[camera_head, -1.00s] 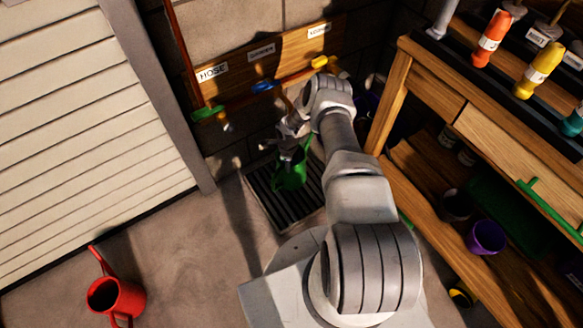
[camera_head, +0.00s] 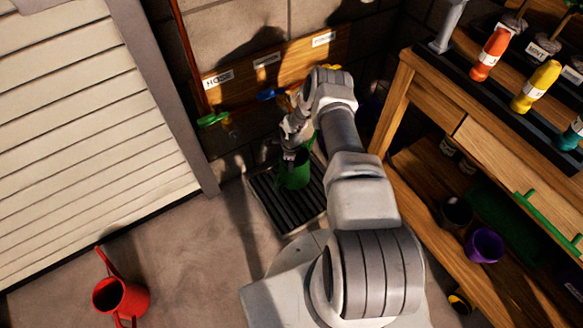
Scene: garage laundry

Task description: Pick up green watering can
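The green watering can (camera_head: 296,177) stands on a dark slatted drain grate (camera_head: 278,206) against the back wall. My gripper (camera_head: 290,152) is over the can's top and hides part of its upper side. My arm comes from the lower right and covers the area to the right of the can. The fingers are small and dark here, so I cannot tell whether they are open or shut, or whether they touch the can.
A red watering can (camera_head: 120,297) stands on the floor at lower left. A wooden bench (camera_head: 440,109) with bottles and shelved pots is close on the right. A wall board (camera_head: 290,66) with labels and taps is behind the can.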

